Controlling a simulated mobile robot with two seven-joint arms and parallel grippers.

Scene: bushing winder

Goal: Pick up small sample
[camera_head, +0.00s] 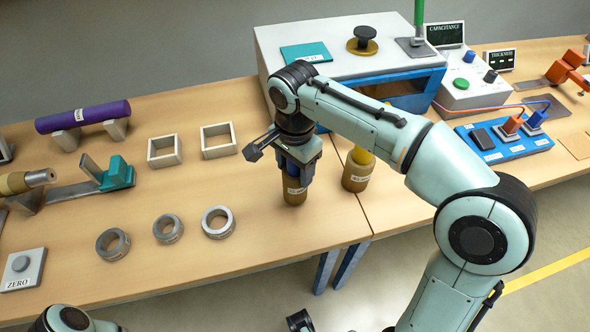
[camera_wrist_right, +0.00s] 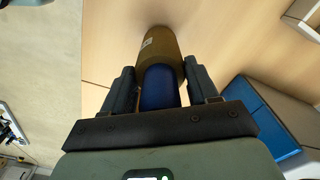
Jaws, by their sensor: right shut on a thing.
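The small sample is a brown cylinder (camera_head: 295,192) with a label and a blue top, and it stands upright near the front edge of the table. My right gripper (camera_head: 296,170) reaches down from above and is shut on its blue top. The wrist view shows the blue top (camera_wrist_right: 159,86) between the two dark fingers, with the brown body (camera_wrist_right: 158,48) beyond them. I cannot tell whether its base touches the table.
A second brown sample with a yellow top (camera_head: 357,172) stands close on the right. Three metal rings (camera_head: 218,222) and two square frames (camera_head: 218,141) lie to the left. A grey and blue machine (camera_head: 345,60) stands behind.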

